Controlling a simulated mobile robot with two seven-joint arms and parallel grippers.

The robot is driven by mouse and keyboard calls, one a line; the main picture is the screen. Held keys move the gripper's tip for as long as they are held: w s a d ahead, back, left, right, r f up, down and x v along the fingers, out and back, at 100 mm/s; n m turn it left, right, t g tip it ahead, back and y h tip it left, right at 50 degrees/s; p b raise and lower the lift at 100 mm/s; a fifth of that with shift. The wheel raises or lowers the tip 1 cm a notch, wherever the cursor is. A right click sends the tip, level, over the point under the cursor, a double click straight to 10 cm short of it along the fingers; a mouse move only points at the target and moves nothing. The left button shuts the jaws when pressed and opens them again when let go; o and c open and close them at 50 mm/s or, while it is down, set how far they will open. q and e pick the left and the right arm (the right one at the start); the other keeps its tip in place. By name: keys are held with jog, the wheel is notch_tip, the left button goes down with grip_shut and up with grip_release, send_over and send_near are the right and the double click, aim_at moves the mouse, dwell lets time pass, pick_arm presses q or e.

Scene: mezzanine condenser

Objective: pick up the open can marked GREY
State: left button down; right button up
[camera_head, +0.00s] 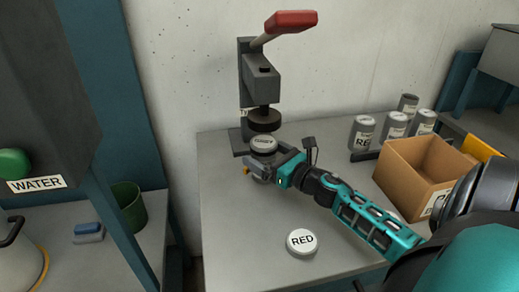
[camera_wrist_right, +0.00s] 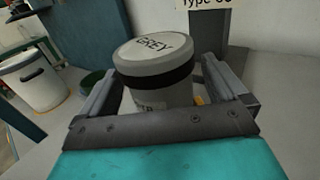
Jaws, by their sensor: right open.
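A grey can (camera_wrist_right: 165,92) with a pale round lid (camera_wrist_right: 153,50) marked GREY stands upright between the fingers of my right gripper (camera_wrist_right: 168,100) in the right wrist view. A dark band runs under the lid's rim, and the label on the can's side is mostly hidden. The fingers are open, one on each side; I cannot tell if they touch the can. In the head view the lid (camera_head: 263,143) shows just below the press head, and my right gripper (camera_head: 262,170) hides most of the can. My left gripper is not in view.
A press (camera_head: 262,85) with a red handle stands behind the can. A round lid marked RED (camera_head: 302,242) lies on the bench (camera_head: 235,235). At right are a cardboard box (camera_head: 408,175) and several cans (camera_head: 362,135). The bench's left front is clear.

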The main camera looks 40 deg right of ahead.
jog(key=shift+w+a, duration=0.1)
jog(key=shift+w, duration=1.1)
jog(key=shift+c, duration=0.5)
jog(key=c, duration=1.2)
